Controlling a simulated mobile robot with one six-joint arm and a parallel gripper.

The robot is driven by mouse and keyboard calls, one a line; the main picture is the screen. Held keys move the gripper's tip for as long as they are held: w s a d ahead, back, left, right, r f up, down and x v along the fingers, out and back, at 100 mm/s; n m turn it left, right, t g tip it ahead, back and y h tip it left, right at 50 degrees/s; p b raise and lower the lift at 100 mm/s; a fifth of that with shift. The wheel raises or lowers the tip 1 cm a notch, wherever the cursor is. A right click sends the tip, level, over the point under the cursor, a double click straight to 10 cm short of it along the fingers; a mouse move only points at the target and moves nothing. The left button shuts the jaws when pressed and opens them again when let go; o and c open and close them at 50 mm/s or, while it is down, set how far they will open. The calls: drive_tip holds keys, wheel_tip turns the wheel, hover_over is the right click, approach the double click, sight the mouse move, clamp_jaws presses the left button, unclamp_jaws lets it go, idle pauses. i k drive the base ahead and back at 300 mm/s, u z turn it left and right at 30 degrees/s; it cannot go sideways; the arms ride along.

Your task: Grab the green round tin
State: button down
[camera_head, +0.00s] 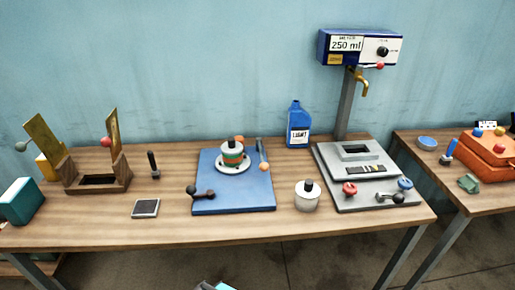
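A round tin (232,155) with green and orange bands stands upright near the middle of the table. It has a pale top with a dark knob. It rests on a white round plate (233,168) on a blue board (233,197). No other round green tin is clear in view. My gripper's fingers do not show; only a small pale blue and grey piece, perhaps of my arm, shows at the bottom edge.
An orange-tipped lever (262,153) stands close right of the tin, and a dark handle (201,193) lies at the board's front left. A white pot (307,197), a blue bottle (298,126) and a grey dispenser base (345,190) stand to the right.

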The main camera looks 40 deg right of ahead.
sight(232, 150)
drive_tip(key=z, duration=0.85)
drive_tip(key=k, duration=1)
drive_tip(key=i, duration=0.75)
drive_tip(key=z, duration=0.05)
